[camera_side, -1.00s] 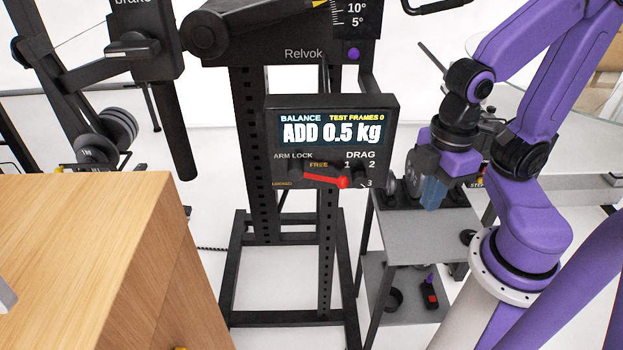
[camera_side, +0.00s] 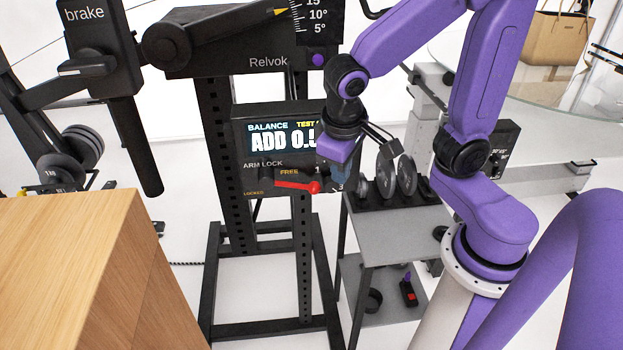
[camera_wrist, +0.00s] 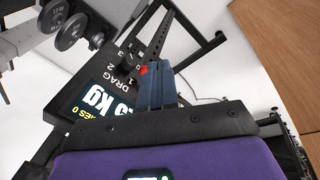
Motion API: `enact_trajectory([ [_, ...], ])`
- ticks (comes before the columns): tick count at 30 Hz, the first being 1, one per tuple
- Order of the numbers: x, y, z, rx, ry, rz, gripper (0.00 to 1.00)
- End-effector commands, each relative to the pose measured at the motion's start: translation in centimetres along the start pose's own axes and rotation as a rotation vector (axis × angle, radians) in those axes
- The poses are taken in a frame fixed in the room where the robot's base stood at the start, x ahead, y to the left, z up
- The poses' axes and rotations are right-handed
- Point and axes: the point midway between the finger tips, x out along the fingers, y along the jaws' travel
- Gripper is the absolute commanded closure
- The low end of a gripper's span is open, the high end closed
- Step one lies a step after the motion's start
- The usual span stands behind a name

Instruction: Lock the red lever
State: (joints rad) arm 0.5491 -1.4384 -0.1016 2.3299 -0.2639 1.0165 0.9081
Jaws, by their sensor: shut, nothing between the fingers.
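The red lever (camera_side: 296,185) is on the lower part of the dark control panel (camera_side: 240,155) in the side view. It runs from a dark pivot on the left to its red tip on the right, just under the word FREE. The LOCKED label is at the panel's lower left. My gripper (camera_side: 339,184) is shut and empty, its blue fingers at the panel's right side, just right of the lever's tip. In the wrist view a bit of the red lever (camera_wrist: 144,70) shows beside the shut fingers (camera_wrist: 162,72); I cannot tell whether they touch.
The screen (camera_side: 275,141) reads ADD 0.5, partly hidden by my gripper. A grey stand (camera_side: 395,230) with weight discs (camera_side: 385,178) is to the right. A wooden block (camera_side: 90,260) fills the lower left. A brake handle (camera_side: 135,145) hangs at upper left.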

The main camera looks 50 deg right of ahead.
Motion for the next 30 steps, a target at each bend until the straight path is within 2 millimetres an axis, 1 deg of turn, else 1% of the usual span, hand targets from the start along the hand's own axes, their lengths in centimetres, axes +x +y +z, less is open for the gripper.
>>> enact_trajectory([
  [1,0.1,0.0,-1.0,0.080,0.003,0.023,1.00],
  [3,0.2,0.1,-2.4,0.199,0.013,0.054,1.00],
  [9,0.4,0.7,-5.9,0.529,0.055,0.138,1.00],
  [12,0.5,1.0,-7.2,0.663,0.078,0.170,1.00],
  [15,0.6,1.2,-8.1,0.762,0.098,0.192,1.00],
  [18,0.6,1.4,-8.7,0.826,0.111,0.206,1.00],
  [21,0.6,1.5,-9.0,0.855,0.119,0.212,1.00],
  [30,0.6,1.5,-9.0,0.862,0.121,0.212,1.00],
])
